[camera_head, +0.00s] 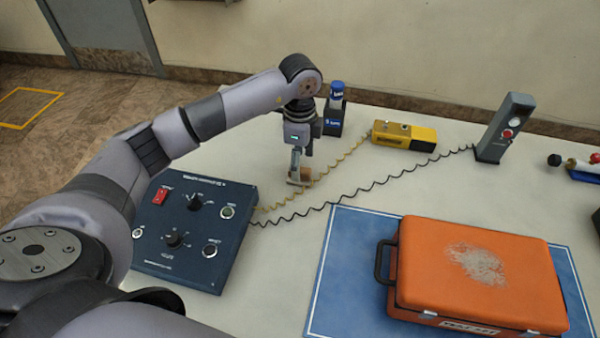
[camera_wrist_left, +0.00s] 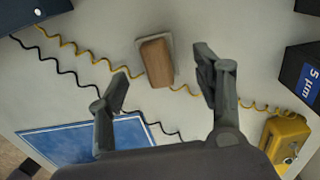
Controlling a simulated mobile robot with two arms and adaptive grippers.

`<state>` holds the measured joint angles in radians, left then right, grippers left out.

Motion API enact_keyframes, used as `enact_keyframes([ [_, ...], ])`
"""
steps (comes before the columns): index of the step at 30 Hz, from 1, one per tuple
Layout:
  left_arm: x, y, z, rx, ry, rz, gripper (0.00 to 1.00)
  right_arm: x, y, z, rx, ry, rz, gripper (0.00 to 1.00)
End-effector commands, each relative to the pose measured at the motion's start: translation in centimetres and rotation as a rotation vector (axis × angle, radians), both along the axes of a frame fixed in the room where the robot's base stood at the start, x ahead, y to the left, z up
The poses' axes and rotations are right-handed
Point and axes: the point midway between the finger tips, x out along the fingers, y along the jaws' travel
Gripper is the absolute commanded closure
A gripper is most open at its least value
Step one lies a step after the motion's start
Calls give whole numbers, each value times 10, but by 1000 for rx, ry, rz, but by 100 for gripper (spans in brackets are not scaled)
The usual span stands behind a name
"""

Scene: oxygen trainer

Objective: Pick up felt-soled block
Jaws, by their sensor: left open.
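The felt-soled block (camera_wrist_left: 157,62) is a small brown wooden block with a pale grey layer along one side. In the left wrist view it lies on the table, beyond and between the two fingertips and not touching them. In the head view the block (camera_head: 301,175) is partly hidden by my left gripper (camera_head: 297,167), which hangs over it pointing down. In the left wrist view my left gripper (camera_wrist_left: 162,85) is open and empty, its fingers spread wide. My right gripper does not show.
A dark control panel (camera_head: 165,243) lies left of the block. Yellow and black coiled cords run past it to a yellow device (camera_head: 404,135) and a grey upright unit (camera_head: 504,127). A dark holder (camera_head: 333,121) with a blue-capped bottle stands behind. An orange case (camera_head: 475,272) sits on a blue mat (camera_head: 325,299).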

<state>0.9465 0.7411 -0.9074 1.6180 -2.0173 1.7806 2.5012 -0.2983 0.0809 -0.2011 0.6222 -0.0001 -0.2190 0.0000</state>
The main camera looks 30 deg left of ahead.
Motion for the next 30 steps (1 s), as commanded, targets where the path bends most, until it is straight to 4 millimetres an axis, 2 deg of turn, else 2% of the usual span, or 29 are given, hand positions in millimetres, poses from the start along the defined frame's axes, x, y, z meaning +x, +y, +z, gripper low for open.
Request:
enact_keyframes([
  [6, -3, -1, -30, 0, 4, 1, 39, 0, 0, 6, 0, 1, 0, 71],
  [15, -2, -1, -36, 0, 0, 0, 39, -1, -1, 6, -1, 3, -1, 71],
  [30, -2, -1, -36, 0, 0, 0, 72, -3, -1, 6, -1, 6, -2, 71],
])
